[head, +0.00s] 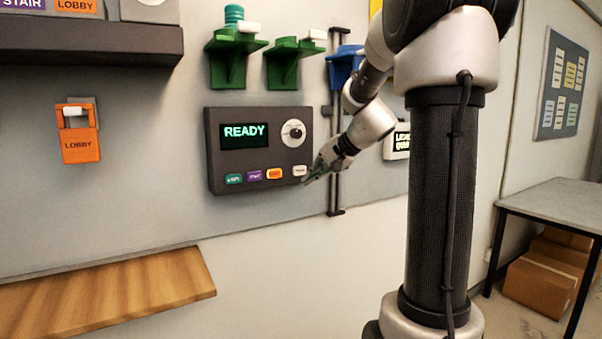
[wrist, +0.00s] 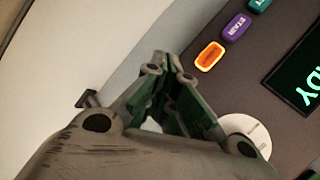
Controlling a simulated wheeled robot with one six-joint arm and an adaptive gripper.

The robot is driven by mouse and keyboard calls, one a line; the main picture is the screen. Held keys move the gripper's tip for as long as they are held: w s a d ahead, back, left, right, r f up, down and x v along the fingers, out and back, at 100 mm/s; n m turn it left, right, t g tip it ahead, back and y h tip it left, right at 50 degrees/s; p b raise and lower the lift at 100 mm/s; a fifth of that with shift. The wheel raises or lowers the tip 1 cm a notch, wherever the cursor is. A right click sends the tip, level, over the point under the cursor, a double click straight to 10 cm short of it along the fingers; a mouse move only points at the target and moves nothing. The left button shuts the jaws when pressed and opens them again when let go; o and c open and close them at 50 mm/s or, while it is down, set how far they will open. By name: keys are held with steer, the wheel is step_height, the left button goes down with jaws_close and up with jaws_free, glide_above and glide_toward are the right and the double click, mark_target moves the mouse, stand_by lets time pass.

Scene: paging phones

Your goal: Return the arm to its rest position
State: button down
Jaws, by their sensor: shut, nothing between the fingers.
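My gripper (head: 312,174) is shut and empty in the head view. Its fingertips are at the lower right of the dark wall panel (head: 213,160), close to the pale button (head: 300,170). I cannot tell whether they touch it. In the wrist view the shut fingers (wrist: 168,68) are in front of the panel, and the pale button is hidden. The orange button (head: 274,174) looks lit; it also shows in the wrist view (wrist: 210,55). The panel's screen (head: 246,134) reads READY in green. My arm reaches down and left from the column.
Above the panel are two green brackets (head: 229,65) and a blue one (head: 343,66). A dark vertical rail (head: 336,195) is beside the gripper. An orange LOBBY handset (head: 80,143) hangs at left. A wooden shelf (head: 110,296) is below. A grey table (head: 560,207) stands right.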

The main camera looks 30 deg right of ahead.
steer(key=shift+s, duration=0.85)
steer(key=s+a+f+n+g+h, duration=0.2)
steer(key=s+n, duration=0.3)
steer(key=s, duration=0.8)
steer(key=s+a+f+n+g+h, duration=0.2)
steer(key=s+a+f+n, duration=0.1)
steer(key=s, duration=1.1)
steer(key=shift+s+a+f+n+g, duration=0.35)
steer(key=shift+a+n, duration=0.3)
steer(key=shift+n, duration=0.65)
